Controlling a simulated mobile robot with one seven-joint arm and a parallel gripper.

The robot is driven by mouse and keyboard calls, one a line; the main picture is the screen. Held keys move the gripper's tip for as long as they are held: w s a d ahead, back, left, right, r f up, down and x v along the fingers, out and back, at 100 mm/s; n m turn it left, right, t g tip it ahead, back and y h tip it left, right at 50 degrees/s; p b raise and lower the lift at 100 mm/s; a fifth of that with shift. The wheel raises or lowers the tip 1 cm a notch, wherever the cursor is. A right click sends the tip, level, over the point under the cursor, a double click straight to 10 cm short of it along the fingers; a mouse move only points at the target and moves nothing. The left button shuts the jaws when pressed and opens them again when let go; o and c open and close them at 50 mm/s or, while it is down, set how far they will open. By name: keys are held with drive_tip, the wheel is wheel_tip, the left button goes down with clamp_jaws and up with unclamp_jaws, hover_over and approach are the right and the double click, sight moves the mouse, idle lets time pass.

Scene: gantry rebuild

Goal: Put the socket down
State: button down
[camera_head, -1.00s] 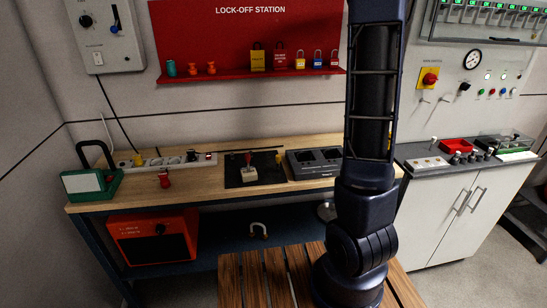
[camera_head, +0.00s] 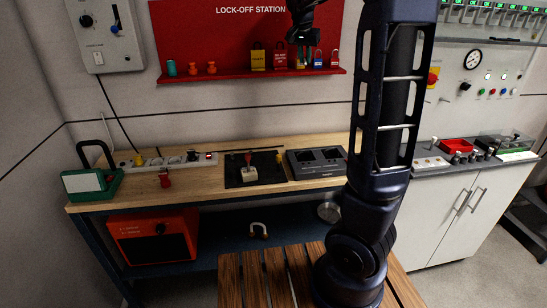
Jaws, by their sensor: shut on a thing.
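My gripper (camera_head: 303,40) is at the top of the view, in front of the lock-off board and just above the row of padlocks. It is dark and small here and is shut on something. The socket is not clearly visible; the fingers and the dark background hide what is between them. The gripper partly covers one padlock (camera_head: 300,61) on the red shelf. My arm rises at the right of centre and bends over beyond the top edge.
The wooden bench (camera_head: 205,186) carries a power strip (camera_head: 165,161), a green-and-white case (camera_head: 84,184), a black mat (camera_head: 240,179) with a small lever device and a grey twin-well block (camera_head: 317,160). Bare wood shows at the bench's front. A slatted stool (camera_head: 262,285) stands nearer.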

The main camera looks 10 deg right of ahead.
sight(274, 154)
drive_tip(key=s+a+n, duration=0.2)
drive_tip(key=s+a, duration=0.2)
drive_tip(key=a, duration=0.9)
drive_tip(key=shift+t+y, duration=0.3)
wheel_tip(274, 154, down, 38)
drive_tip(key=shift+w+r, duration=0.15)
drive_tip(key=c, duration=1.4)
unclamp_jaws()
drive_tip(key=shift+o, duration=0.2)
